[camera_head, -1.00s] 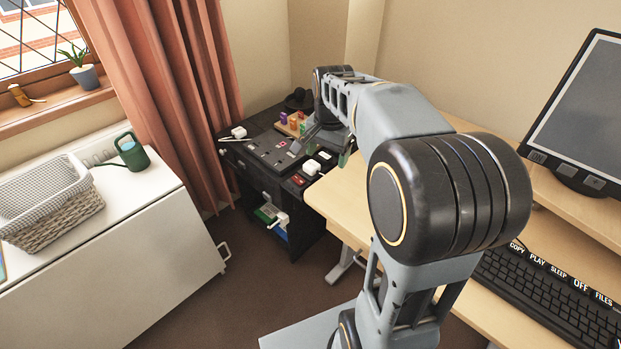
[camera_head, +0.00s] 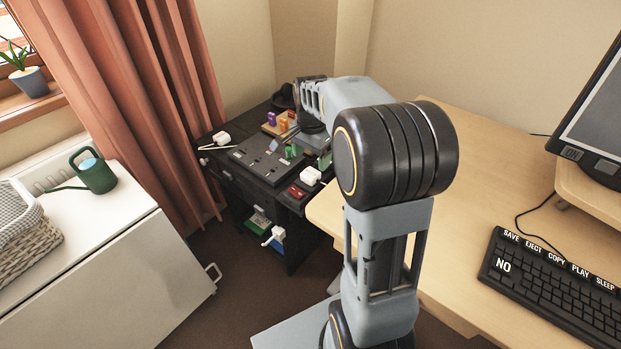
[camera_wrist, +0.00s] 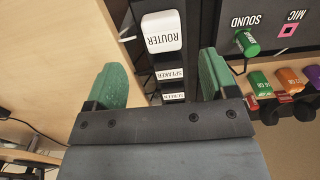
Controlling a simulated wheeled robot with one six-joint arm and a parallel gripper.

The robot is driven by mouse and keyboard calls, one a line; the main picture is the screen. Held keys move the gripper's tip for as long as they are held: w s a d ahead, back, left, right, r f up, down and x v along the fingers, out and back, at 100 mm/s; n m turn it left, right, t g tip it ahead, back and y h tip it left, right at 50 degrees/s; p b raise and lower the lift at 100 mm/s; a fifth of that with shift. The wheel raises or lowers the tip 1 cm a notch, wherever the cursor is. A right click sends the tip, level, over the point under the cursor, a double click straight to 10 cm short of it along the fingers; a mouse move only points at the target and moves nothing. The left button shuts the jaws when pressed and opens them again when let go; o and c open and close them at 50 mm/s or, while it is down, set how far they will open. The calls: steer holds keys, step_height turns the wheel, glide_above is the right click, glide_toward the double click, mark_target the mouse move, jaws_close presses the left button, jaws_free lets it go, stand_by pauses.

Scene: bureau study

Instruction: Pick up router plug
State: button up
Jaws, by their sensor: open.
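The router plug (camera_wrist: 161,32) is a white block with ROUTER printed on it, upside down in the wrist view. In the head view a white plug (camera_head: 310,176), which appears to be the same one, sits on the black cabinet beside the desk edge. My gripper (camera_wrist: 162,78) is open, with green fingertips spread wide. In the wrist view the plug lies beyond the tips, in line with the gap between them. Nothing is held. In the head view the gripper (camera_head: 308,156) is low over the cabinet, just behind the plug, partly hidden by my arm.
Labels SPEAKER (camera_wrist: 170,74) and SCREEN (camera_wrist: 174,97) show between the fingers. A green SOUND plug (camera_wrist: 247,42) and several coloured pieces are to the right. The wooden desk (camera_head: 480,170) borders the cabinet (camera_head: 263,205). Another white plug (camera_head: 221,138) lies at the cabinet's left.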

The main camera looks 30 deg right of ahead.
mark_target(311, 173)
steer(key=shift+w+f+b, duration=0.15)
steer(key=shift+f+b, duration=1.1)
steer(key=shift+f, duration=2.3)
steer(key=c, duration=1)
steer(key=shift+o, duration=0.2)
steer(key=shift+r, duration=0.15)
